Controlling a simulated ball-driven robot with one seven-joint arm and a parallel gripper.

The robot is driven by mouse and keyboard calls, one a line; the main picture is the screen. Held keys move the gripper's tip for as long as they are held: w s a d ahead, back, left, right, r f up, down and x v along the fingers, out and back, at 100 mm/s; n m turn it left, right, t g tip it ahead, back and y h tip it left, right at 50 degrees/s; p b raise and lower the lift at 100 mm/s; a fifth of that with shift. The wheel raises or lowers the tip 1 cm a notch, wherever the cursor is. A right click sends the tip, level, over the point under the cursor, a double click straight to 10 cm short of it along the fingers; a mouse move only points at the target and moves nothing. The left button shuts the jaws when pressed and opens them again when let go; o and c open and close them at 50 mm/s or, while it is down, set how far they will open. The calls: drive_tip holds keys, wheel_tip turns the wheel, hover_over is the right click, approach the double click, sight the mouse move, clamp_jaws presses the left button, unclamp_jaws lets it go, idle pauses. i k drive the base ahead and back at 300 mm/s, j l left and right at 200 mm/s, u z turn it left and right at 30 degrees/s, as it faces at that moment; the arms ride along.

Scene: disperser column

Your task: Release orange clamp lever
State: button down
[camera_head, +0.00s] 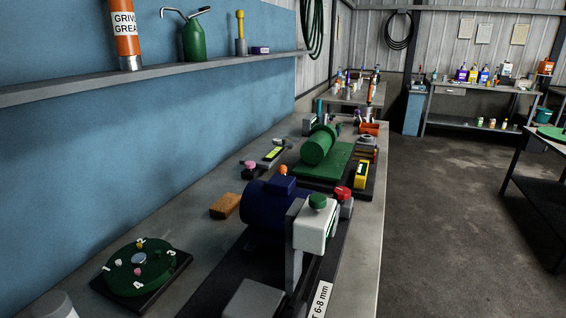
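A small orange knob (283,170) shows just behind the dark blue motor (262,208) on the bench. It may be the end of the orange clamp lever; the part below it is hidden by the motor, so I cannot tell the lever's position. A white box (314,228) with a green knob (318,201) on top sits at the motor's right, in front of a grey upright post (294,262). My gripper is not in view.
A green numbered dial (139,268) on a black base stands at the front left. A brown block (225,206), a red knob (343,192) and a green machine (318,150) stand around the motor. A blue wall panel (150,140) with a shelf borders the left. Open floor (450,240) lies right.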

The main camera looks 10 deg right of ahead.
sight(287, 181)
drive_tip(key=i+l+u, duration=0.15)
drive_tip(key=l, duration=0.45)
drive_tip(key=i+l+u, duration=0.2)
drive_tip(key=l, duration=0.45)
drive_tip(key=i+l+u, duration=0.15)
drive_tip(key=l, duration=0.5)
drive_tip(key=l+u, duration=0.15)
drive_tip(key=l, duration=0.55)
drive_tip(key=i+l+u, duration=0.15)
drive_tip(key=l, duration=0.5)
drive_tip(key=i+l+u, duration=0.2)
drive_tip(key=l, duration=0.5)
drive_tip(key=l+u, duration=0.15)
drive_tip(key=l, duration=0.5)
drive_tip(key=i+l+u, duration=0.2)
drive_tip(key=l, duration=0.9)
drive_tip(key=k+l, duration=0.1)
drive_tip(key=l, duration=0.25)
